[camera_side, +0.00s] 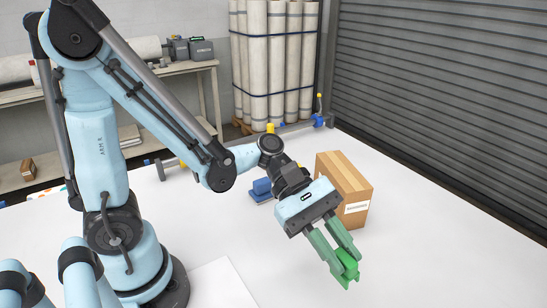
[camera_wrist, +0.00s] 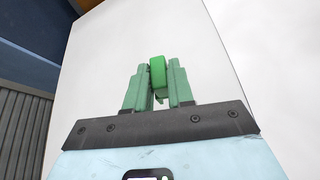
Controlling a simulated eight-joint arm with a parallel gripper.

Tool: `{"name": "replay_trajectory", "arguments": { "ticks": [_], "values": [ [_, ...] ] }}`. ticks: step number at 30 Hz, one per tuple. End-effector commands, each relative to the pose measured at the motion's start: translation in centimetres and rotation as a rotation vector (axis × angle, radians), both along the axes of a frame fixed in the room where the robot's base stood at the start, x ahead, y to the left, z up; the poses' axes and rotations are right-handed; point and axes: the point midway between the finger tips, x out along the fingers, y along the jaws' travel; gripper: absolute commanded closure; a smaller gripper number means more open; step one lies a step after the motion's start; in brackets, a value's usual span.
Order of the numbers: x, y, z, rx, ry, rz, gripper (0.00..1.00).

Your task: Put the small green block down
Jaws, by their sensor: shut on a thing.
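The small green block (camera_side: 347,265) is a brighter green than the fingers around it. My gripper (camera_side: 346,262) is shut on the block and holds it at the fingertips, pointing down toward the white table (camera_side: 420,240). In the wrist view the block (camera_wrist: 157,73) sits between the two fingertips of my gripper (camera_wrist: 157,80), its far end reaching past them. I cannot tell whether its lower edge touches the table.
A cardboard box (camera_side: 345,180) stands on the table just behind my gripper. A blue object (camera_side: 262,189) sits left of the box. The table is clear in front and to the right. A grey shutter (camera_side: 450,90) runs along the right side.

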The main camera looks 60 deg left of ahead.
Motion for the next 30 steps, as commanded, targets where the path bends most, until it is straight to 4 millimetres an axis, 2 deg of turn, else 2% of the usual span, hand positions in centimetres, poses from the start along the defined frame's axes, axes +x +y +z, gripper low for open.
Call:
{"name": "replay_trajectory", "arguments": {
  "ticks": [19,24,30],
  "values": [
    [6.7,5.8,-5.3,0.000,-0.001,0.003,1.00],
    [7.6,6.6,-6.0,0.000,0.000,0.001,1.00],
    [7.7,6.7,-7.2,0.000,0.000,0.001,1.00]
  ]
}}
